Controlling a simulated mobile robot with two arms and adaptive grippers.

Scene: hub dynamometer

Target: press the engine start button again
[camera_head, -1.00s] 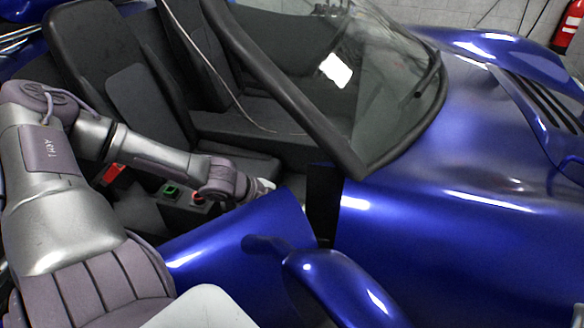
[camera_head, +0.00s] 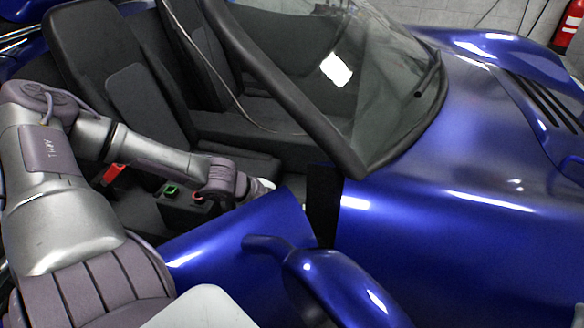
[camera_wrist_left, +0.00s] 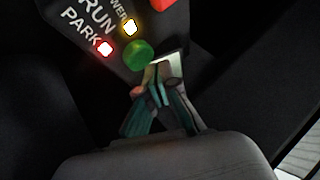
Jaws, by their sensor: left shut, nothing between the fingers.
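The green button (camera_wrist_left: 138,54) sits on a dark control panel in the left wrist view; it also shows in the head view (camera_head: 172,189), left of my wrist. I take it as the engine start button, though no label on it is readable. My left gripper (camera_wrist_left: 157,72) is shut and empty. Its fingertips are just below and right of the green button in the wrist view. I cannot tell whether they touch it. My right gripper is not in view.
On the panel, a red light glows beside PARK (camera_wrist_left: 105,48), and a yellow light (camera_wrist_left: 130,27) glows near another label. A red button (camera_head: 198,197) lies close to my wrist. The seats (camera_head: 95,60), blue body (camera_head: 450,190) and windshield frame (camera_head: 300,95) surround the arm.

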